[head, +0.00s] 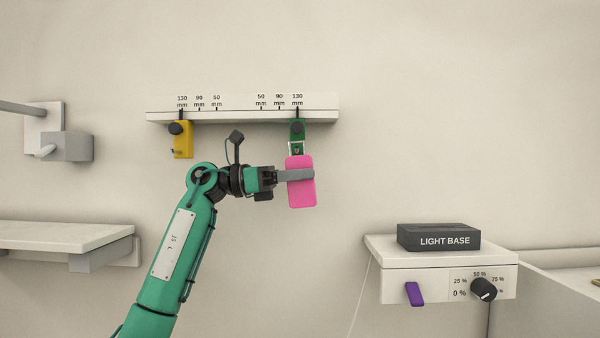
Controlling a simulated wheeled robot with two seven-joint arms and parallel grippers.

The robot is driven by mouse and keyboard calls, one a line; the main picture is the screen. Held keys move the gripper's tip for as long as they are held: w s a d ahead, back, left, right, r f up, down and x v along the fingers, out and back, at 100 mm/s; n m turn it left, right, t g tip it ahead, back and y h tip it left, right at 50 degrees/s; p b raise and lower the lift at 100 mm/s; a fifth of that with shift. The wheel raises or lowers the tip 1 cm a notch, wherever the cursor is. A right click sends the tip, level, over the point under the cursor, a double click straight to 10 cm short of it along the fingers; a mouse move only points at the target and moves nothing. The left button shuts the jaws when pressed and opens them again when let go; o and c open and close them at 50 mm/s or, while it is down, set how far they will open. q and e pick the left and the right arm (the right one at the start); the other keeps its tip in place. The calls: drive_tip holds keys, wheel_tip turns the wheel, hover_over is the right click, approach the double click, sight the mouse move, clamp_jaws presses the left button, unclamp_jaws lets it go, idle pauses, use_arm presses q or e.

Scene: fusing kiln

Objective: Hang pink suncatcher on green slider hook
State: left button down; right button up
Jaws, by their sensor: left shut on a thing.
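A pink suncatcher (301,195) is upright in the head view, with a pale square loop (290,148) at its top. My left gripper (300,175) is shut on the suncatcher, its grey fingers lying across the pink panel. The green slider (298,128) hangs from the white rail at the 130 mm mark on the right. The loop is at the lower end of the green slider and overlaps its hook in the picture. I cannot tell whether the loop is around the hook or in front of it. My right gripper is not in view.
The white rail (240,116) also carries a yellow slider (183,140) at its left. A shelf (60,236) and a grey wall fixture (68,147) are at left. A white ledge at right (390,252) bears the black light base (438,237), with a purple tab (414,294) and knob (483,290).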

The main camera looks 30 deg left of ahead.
use_arm(q)
drive_tip(key=shift+w+a+r+p, duration=0.1)
drive_tip(key=shift+w+a+p, duration=0.15)
drive_tip(key=shift+w+p, duration=0.3)
drive_tip(key=shift+w+a, duration=0.2)
drive_tip(key=shift+w, duration=0.2)
drive_tip(key=shift+f+g+y+p, duration=0.3)
drive_tip(key=shift+f+y+p, duration=0.15)
drive_tip(key=shift+p, duration=0.6)
idle(0.5)
drive_tip(key=shift+s+a+f, duration=0.15)
drive_tip(key=shift+a+f, duration=0.05)
drive_tip(key=shift+a, duration=0.1)
idle(1.6)
drive_tip(key=c, duration=1.9)
unclamp_jaws()
drive_tip(key=o, duration=0.8)
drive_tip(key=shift+o, duration=0.2)
